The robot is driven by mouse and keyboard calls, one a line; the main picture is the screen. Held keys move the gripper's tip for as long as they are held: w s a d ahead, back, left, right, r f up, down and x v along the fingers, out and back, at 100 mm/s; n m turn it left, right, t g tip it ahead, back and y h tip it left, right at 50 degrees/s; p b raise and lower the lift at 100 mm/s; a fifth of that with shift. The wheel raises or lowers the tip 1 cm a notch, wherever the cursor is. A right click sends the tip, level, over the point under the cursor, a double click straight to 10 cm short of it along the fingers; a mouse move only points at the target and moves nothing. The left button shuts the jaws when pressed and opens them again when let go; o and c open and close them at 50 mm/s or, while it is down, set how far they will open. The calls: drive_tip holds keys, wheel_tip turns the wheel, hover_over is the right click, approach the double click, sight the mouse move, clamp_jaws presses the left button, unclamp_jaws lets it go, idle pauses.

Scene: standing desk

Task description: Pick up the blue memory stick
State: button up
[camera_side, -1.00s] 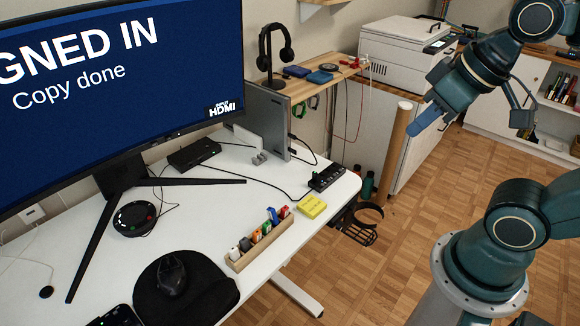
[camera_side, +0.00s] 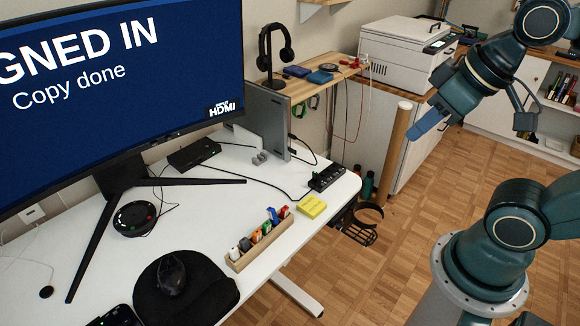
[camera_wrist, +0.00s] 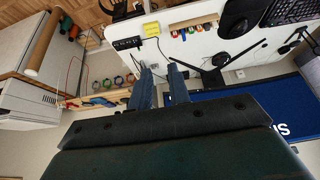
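A blue memory stick (camera_side: 273,215) stands in a wooden holder (camera_side: 241,263) near the desk's front edge, among several sticks in white, dark, green, orange and red. My gripper (camera_side: 412,134) is up in the air to the right of the desk, well away from the holder. In the wrist view its two fingers (camera_wrist: 163,72) are apart with nothing between them.
A yellow note pad (camera_side: 312,206) and a black hub (camera_side: 326,178) lie beyond the holder. A mouse (camera_side: 172,275) sits on a black mat in front. The monitor (camera_side: 120,90) fills the left.

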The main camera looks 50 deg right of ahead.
idle(0.3)
drive_tip(key=g, duration=0.6)
hover_over(272, 209)
wheel_tip(272, 209, down, 19)
drive_tip(key=shift+s+a+r, duration=0.1)
drive_tip(key=shift+r, duration=0.05)
drive_tip(key=shift+f, duration=4.3)
drive_tip(key=shift+f, duration=0.15)
